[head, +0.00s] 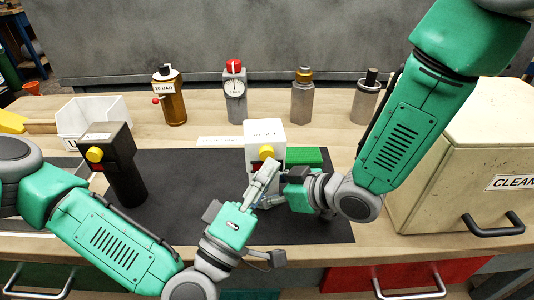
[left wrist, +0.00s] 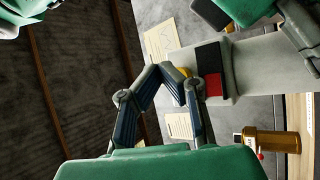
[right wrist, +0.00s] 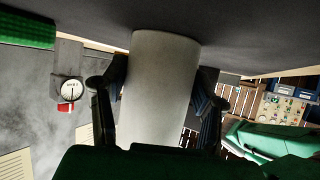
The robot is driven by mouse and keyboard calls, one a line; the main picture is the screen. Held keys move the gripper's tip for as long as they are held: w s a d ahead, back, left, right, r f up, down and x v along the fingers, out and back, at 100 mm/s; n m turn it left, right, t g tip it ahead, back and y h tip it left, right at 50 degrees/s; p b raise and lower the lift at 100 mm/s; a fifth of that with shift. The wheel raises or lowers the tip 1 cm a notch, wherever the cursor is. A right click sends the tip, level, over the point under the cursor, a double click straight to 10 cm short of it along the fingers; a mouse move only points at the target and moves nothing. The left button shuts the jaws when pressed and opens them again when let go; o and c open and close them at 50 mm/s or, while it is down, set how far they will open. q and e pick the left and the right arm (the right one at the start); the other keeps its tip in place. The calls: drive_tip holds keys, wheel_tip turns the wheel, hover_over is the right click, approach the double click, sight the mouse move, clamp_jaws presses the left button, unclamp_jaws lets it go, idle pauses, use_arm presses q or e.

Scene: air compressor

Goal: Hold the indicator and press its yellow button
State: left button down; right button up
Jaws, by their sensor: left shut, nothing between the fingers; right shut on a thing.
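The white indicator (head: 257,132) stands upright at the middle of the dark mat, with a yellow button (head: 266,152) on its front. My right gripper (head: 275,187) is shut around its lower handle. The pale handle (right wrist: 160,90) fills the space between the fingers in the right wrist view. My left gripper (head: 265,171) is shut and empty, its fingertips just in front of the button. In the left wrist view, those fingertips (left wrist: 165,72) are at the button (left wrist: 184,73), which they partly cover. I cannot tell whether the button is pressed in.
A black device with a yellow button (head: 125,170) stands left on the mat (head: 190,190). A green block (head: 304,155) lies behind my right gripper. Several bottle-like parts (head: 236,100) line the back. A white bin (head: 92,122) is left; a cream box (head: 460,150) is right.

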idle(0.4)
use_arm(q)
drive_tip(key=shift+w+r, duration=0.1)
drive_tip(key=shift+w, duration=0.25)
drive_tip(key=shift+w+a, duration=0.1)
drive_tip(key=shift+w, duration=0.6)
idle(0.8)
drive_tip(key=shift+s, duration=1.1)
drive_tip(key=shift+s, duration=0.1)
drive_tip(key=s, duration=0.4)
drive_tip(key=shift+s+d, duration=0.4)
